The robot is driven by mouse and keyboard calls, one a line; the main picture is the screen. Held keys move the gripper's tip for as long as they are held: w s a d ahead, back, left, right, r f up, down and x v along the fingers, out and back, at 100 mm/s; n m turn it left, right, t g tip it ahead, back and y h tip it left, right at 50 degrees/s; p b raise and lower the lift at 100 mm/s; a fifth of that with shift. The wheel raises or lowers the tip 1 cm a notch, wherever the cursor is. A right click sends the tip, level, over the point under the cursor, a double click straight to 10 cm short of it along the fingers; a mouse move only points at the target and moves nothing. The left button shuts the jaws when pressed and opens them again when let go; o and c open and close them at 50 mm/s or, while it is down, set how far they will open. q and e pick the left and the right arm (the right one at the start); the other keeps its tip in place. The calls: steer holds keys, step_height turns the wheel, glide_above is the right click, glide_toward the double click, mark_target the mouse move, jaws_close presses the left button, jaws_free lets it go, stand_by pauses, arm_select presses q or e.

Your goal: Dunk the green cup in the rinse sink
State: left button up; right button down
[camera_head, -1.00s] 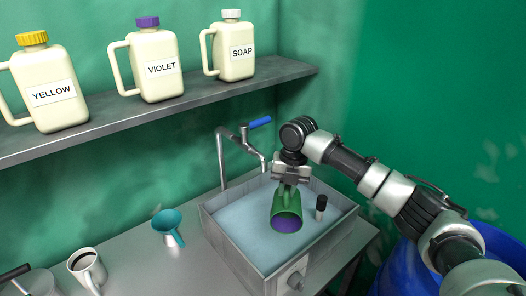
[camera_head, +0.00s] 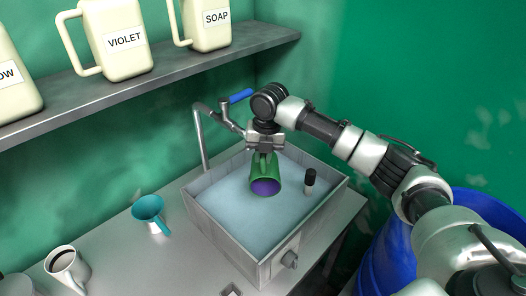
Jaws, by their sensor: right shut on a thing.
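I cannot tell whether the cup touches the water. My left gripper is not in view.
A tap with a blue lever (camera_head: 240,96) stands at the sink's back left. A black-topped vial (camera_head: 309,180) is in the sink at right. A blue drum (camera_head: 378,262) is at right.

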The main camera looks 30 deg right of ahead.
mark_target(264, 187)
steer(key=shift+s+f, duration=0.1)
steer(key=shift+f, duration=0.9)
step_height(264, 187, down, 6)
steer(key=b, duration=0.2)
steer(key=shift+b, duration=0.35)
arm_select(q)
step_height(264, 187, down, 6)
steer(key=b, duration=0.3)
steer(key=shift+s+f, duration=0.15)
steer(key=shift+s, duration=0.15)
arm_select(e)
steer(key=shift+f, duration=3.6)
step_height(264, 187, up, 9)
steer(key=p, duration=0.6)
steer(key=shift+f+p, duration=0.15)
steer(key=shift+p, duration=0.25)
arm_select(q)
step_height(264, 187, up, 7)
arm_select(e)
steer(key=shift+r, duration=4.15)
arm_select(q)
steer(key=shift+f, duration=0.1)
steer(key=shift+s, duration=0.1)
arm_select(e)
steer(key=shift+s, duration=0.1)
